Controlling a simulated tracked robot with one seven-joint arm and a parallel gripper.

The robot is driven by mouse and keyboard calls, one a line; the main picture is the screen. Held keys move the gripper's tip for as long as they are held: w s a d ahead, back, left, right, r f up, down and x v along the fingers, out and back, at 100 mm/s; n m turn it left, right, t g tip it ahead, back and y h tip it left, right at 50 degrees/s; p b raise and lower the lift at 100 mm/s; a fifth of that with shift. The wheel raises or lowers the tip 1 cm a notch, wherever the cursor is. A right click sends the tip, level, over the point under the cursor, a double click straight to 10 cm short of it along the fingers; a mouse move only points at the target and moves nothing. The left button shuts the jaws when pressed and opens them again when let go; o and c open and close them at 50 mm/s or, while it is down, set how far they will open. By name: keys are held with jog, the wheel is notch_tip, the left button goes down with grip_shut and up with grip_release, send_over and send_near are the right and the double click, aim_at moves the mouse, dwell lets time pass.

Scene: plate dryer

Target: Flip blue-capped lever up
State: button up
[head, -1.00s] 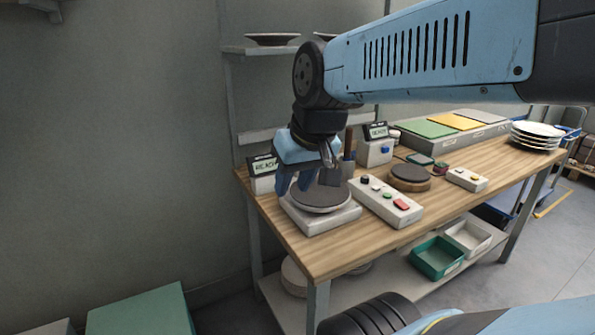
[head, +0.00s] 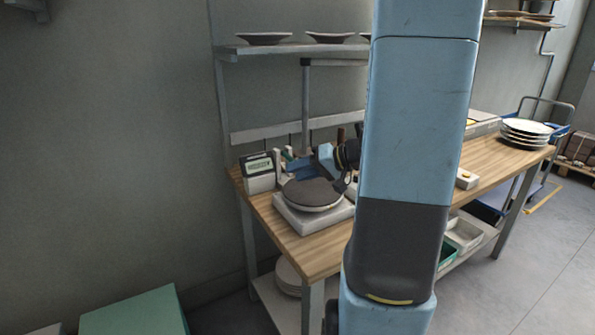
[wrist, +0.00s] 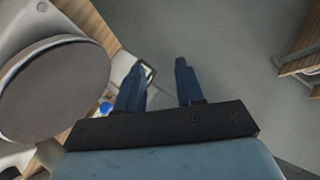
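In the wrist view a round blue cap (wrist: 105,107) shows just left of my gripper's left finger. Its stem is hidden, so I cannot tell how the lever stands. My gripper (wrist: 160,64) is open, with a clear gap between its two dark blue fingers and nothing between them. In the head view my gripper (head: 299,168) is low over the back left of the workbench, behind the round dark plate and near the small display box (head: 259,171). I cannot make out the blue cap in the head view.
The round dark plate (head: 312,192) on its white base stands close in front of my gripper. A shelf (head: 290,48) with plates is above. My arm hides the middle of the workbench (head: 316,252). A plate stack (head: 526,132) stands at the right end.

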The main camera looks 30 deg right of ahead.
jog(key=d+f+m+t+h, duration=0.1)
jog(key=d, duration=0.3)
jog(key=w+d+f+m+t+h, duration=0.1)
jog(key=d+f+t, duration=0.1)
jog(key=d, duration=0.2)
jog(key=w+d+f+t+h, duration=0.1)
jog(key=d+f, duration=0.1)
jog(key=d, duration=0.3)
jog(key=shift+m+t+h, duration=0.3)
jog(key=shift+m+h, duration=0.1)
send_near(292, 160)
jog(key=w+f, duration=0.1)
jog(key=w+a+f, duration=0.2)
jog(key=f, duration=0.1)
jog(key=shift+a, duration=0.25)
grip_shut()
